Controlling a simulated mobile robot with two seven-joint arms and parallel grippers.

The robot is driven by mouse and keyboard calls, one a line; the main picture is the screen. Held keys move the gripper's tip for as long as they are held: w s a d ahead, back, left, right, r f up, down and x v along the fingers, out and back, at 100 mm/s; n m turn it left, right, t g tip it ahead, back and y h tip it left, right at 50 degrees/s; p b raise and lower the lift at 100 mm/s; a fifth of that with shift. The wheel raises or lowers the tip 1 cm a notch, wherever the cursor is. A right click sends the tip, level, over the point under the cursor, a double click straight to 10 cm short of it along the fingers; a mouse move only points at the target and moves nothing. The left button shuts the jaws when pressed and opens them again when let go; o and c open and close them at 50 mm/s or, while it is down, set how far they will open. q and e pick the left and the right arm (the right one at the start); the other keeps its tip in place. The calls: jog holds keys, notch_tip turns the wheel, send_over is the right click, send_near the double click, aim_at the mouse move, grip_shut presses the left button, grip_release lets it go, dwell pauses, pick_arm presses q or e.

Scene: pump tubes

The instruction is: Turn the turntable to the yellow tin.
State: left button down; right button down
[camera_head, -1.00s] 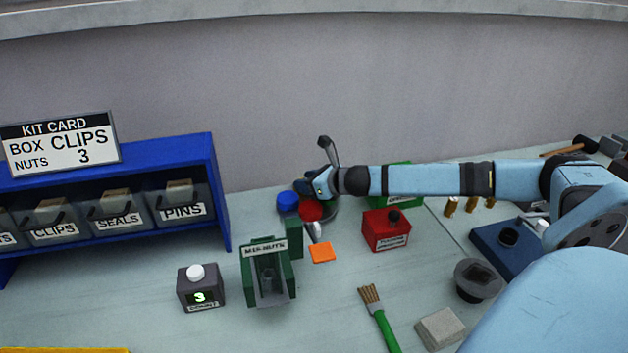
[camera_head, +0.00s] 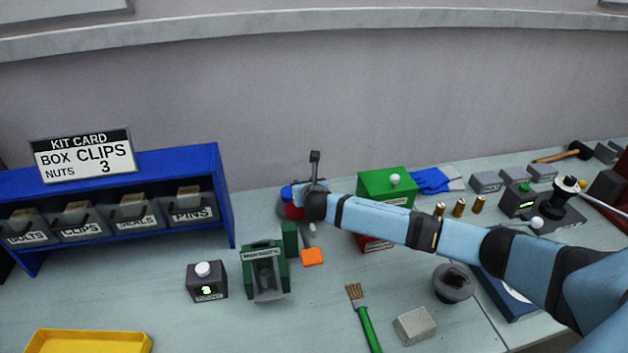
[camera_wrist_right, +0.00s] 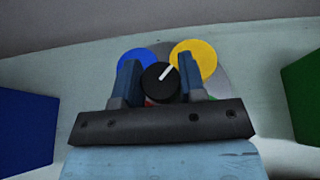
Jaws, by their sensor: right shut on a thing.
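The turntable (camera_wrist_right: 221,90) is a grey disc with a black centre knob (camera_wrist_right: 157,86) that has a white line. The line points up and right, toward the yellow tin (camera_wrist_right: 196,58). The blue tin (camera_wrist_right: 136,62) is at the upper left of the disc; a sliver of red shows below the knob. My right gripper (camera_wrist_right: 157,84) is shut on the knob, one finger on each side. In the head view my right gripper (camera_head: 306,192) covers most of the turntable; the red tin (camera_head: 293,211) shows at its front left and the yellow tin is hidden. My left gripper is not in view.
A blue bin rack (camera_head: 225,190) stands left of the turntable, a green box (camera_head: 387,186) right of it. In front are a green nut dispenser (camera_head: 264,271), an orange square (camera_head: 312,257) and a counter box (camera_head: 207,282). A brush (camera_head: 364,318) lies nearer.

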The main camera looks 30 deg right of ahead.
jog(key=shift+m+h, duration=0.5)
jog(key=shift+p, duration=0.3)
jog(key=c, duration=0.7)
grip_release()
jog(key=shift+s, duration=0.1)
jog(key=v, duration=1.3)
jog(key=shift+a+r, duration=0.25)
jog(key=shift+r, duration=0.1)
jog(key=shift+s, duration=0.1)
